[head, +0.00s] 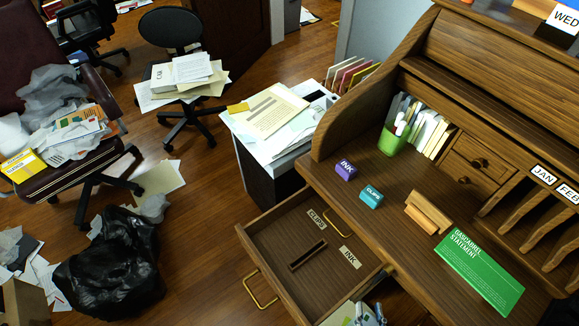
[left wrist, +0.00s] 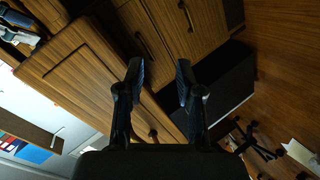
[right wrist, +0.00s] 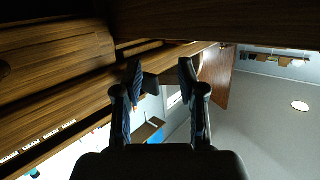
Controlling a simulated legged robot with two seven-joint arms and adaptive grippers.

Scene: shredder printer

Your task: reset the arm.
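My left gripper (left wrist: 160,80) is open and empty in the left wrist view, its two dark fingers apart with wooden drawer fronts behind them. My right gripper (right wrist: 161,80) is open and empty in the right wrist view, with dark wood and a pale room behind its fingers.
The roll-top desk (head: 400,190) holds an INK box (head: 346,169), a CLIPS box (head: 371,196), a green statement (head: 480,270) and a green cup (head: 391,141). An open drawer (head: 290,245) juts out left. A black bag (head: 110,265) lies on the floor.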

